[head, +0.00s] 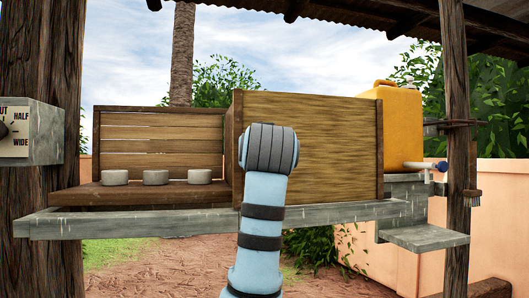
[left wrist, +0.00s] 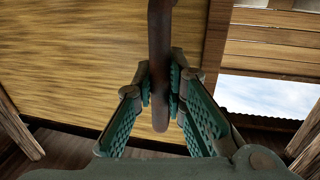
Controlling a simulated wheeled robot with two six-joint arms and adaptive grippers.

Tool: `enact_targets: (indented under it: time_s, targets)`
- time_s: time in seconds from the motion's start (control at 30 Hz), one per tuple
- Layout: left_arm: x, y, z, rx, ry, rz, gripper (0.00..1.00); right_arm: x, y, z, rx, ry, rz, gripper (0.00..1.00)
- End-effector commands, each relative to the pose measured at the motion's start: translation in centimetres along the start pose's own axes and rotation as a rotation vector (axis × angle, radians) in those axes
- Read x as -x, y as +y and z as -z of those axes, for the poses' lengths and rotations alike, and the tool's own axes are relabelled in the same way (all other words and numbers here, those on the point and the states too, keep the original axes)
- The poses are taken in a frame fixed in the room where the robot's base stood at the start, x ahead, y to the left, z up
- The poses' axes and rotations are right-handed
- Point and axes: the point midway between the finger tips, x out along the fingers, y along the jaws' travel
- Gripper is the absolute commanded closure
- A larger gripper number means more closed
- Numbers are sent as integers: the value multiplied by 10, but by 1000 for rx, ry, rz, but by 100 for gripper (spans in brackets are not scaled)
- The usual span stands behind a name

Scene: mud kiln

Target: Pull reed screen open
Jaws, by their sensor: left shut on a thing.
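The reed screen (head: 320,140) is a tan panel in a dark wooden frame, covering the right part of the shelf box. The left part of the box stands uncovered. The screen fills the left of the left wrist view (left wrist: 80,60). A dark brown bar handle (left wrist: 159,35) stands out in front of it. My left gripper (left wrist: 161,84) is shut on this handle, with a green ribbed finger on each side. In the head view my arm hides the gripper and handle near the screen's left edge. My right gripper is in neither view.
Several small grey round blocks, three in all, including one at the middle (head: 155,177), sit on the wooden shelf (head: 130,194). A yellow jerrycan (head: 401,125) stands at right. A post (head: 455,120) and a dial box (head: 40,130) flank the box. A grey ledge (head: 150,224) runs below.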

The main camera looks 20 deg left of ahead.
Motion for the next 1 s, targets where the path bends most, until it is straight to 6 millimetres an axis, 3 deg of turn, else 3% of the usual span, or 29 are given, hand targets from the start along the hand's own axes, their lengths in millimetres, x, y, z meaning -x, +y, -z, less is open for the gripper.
enact_targets:
  time_s: [0.13,0.17,0.3,0.63,0.77,1.0]
  targets:
    - [0,-1,-1,0,-2,2,100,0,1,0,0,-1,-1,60]
    - [0,-1,-1,0,-2,2,85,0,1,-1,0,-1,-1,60]
    - [0,0,0,0,-1,1,67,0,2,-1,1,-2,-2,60]
    - [5,2,0,0,1,-3,67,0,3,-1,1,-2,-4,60]
    - [28,2,1,3,4,-5,67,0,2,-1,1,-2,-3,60]
    - [94,2,0,4,2,-5,67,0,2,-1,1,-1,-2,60]
